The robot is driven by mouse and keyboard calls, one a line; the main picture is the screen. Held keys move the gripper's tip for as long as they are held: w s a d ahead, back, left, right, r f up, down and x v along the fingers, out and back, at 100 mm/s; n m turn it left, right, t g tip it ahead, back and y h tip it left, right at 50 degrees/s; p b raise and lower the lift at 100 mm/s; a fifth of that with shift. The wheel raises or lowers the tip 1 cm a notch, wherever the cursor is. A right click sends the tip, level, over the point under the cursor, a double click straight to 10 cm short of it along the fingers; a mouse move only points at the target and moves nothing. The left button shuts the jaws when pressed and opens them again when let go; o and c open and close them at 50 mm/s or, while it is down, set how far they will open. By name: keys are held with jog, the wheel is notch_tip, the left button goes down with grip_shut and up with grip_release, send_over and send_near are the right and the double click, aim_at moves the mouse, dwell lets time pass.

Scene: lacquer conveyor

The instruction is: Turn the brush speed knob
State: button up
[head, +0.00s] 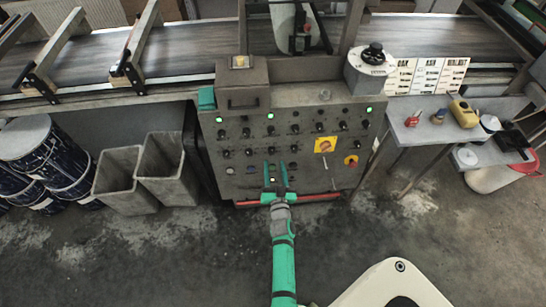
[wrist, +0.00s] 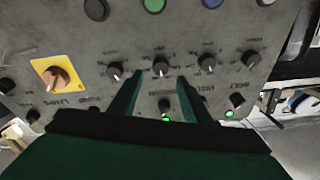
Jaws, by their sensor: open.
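The control panel (head: 240,180) carries rows of black knobs with small labels that are too blurred to read for sure, so I cannot tell which is the brush speed knob. My gripper (head: 275,165) is in front of the panel's lower middle, with its green fingers apart. In the wrist view my open gripper (wrist: 161,78) has one black knob with a pale pointer (wrist: 160,67) just beyond and between its fingertips. Another black knob (wrist: 164,105) shows between the fingers. I cannot tell whether the fingers touch the panel. Other knobs (wrist: 115,71) (wrist: 208,63) sit to either side.
A red bar (head: 318,197) runs along the panel's bottom. Grey bins (head: 165,165) and dark drums (head: 42,150) stand left. A side table (head: 440,135) with small items stands right.

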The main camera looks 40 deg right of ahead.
aim_at(272, 152)
jog(key=shift+x, duration=2.65)
jog(key=c, duration=1)
jog(key=shift+c, duration=0.2)
